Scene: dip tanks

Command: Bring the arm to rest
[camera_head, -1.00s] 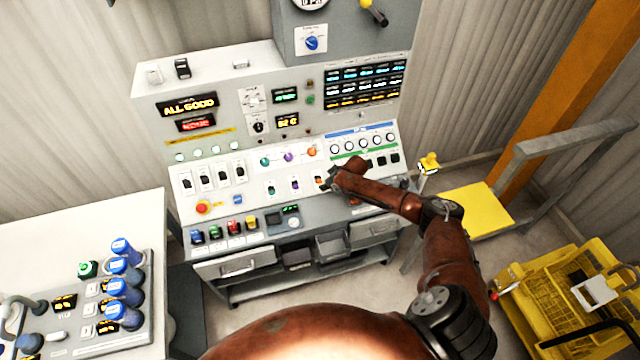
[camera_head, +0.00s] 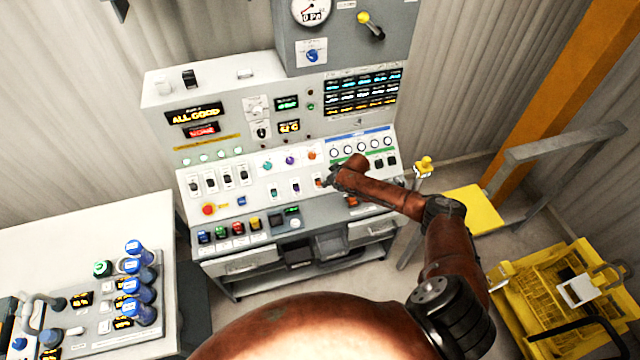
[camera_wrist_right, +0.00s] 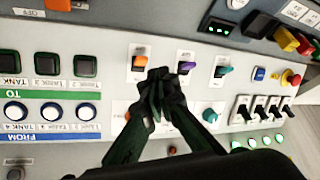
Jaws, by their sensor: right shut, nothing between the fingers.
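My right arm (camera_head: 400,203) comes in from the lower right of the head view and reaches toward the sloped control panel (camera_head: 262,196). My right gripper (camera_head: 331,179) is over the middle of the panel, by the small coloured switches. In the right wrist view the gripper (camera_wrist_right: 158,92) has its fingers together with nothing between them. It is in front of an orange-topped switch (camera_wrist_right: 139,63) and close to a purple one (camera_wrist_right: 186,67); I cannot tell whether it touches the panel. My left gripper is not in view.
A white table (camera_head: 95,218) with blue-capped knobs (camera_head: 135,265) stands at the left. A yellow crate (camera_head: 560,290) is at the lower right, near a grey rail (camera_head: 565,143) and an orange post (camera_head: 560,90). A red emergency button (camera_head: 208,209) is on the panel. Floor shows between panel and crate.

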